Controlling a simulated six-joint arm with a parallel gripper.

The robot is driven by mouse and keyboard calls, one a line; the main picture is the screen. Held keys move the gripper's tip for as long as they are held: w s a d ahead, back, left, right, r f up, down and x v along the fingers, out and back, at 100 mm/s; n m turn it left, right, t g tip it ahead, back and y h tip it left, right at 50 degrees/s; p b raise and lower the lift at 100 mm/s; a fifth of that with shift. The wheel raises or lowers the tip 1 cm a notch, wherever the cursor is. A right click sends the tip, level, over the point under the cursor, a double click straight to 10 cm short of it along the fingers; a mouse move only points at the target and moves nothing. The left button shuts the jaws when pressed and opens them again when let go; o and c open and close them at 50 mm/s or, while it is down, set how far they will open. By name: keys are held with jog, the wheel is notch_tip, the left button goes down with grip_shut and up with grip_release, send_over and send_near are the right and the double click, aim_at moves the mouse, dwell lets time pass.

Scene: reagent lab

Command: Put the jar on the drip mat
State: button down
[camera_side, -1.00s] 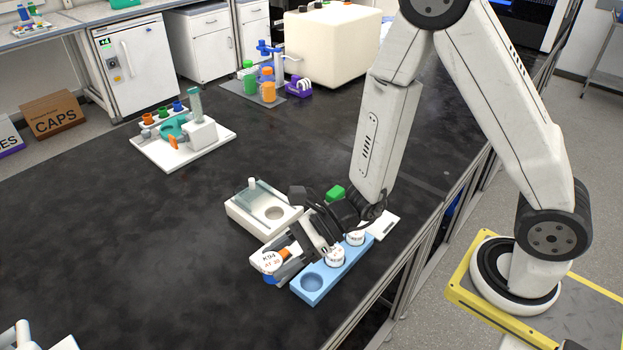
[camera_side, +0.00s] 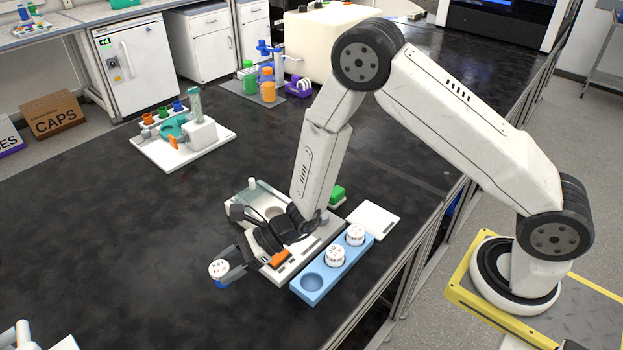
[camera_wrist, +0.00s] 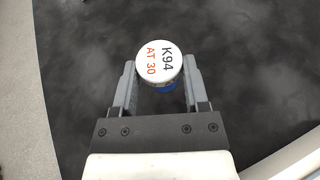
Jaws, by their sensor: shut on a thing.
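The jar (camera_side: 218,268) has a white lid and a blue lower part. Its lid reads "K94 AT 30" in the wrist view (camera_wrist: 160,62). My gripper (camera_side: 227,268) is shut on the jar's sides, with one finger on either side in the wrist view (camera_wrist: 160,88). The jar is left of the white device and the blue rack, and looks held over bare bench. A dark grey mat (camera_side: 240,90) lies at the back under bottles, and a flat white square (camera_side: 374,220) lies right of the device. I cannot tell which is the drip mat.
A blue rack (camera_side: 311,295) holds two white-lidded jars (camera_side: 335,256) and has an empty front well. A white device (camera_side: 262,196) stands partly behind my arm, with a green block (camera_side: 337,193) beside it. A white board with equipment (camera_side: 157,155) is farther left.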

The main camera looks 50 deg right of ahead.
aim_at(221, 271)
jog(key=shift+w+a+f, duration=0.2)
jog(key=shift+w+f, duration=0.2)
jog(key=shift+f, duration=0.1)
jog(key=shift+w+a+f, duration=0.15)
jog(key=shift+w+f, duration=0.2)
jog(key=shift+f, duration=0.1)
jog(key=shift+w+a+f, duration=0.1)
jog(key=shift+w+f, duration=0.15)
jog(key=shift+f, duration=1.6)
jog(key=shift+f, duration=0.15)
jog(key=shift+c, duration=0.5)
grip_release()
jog(key=v, duration=1.2)
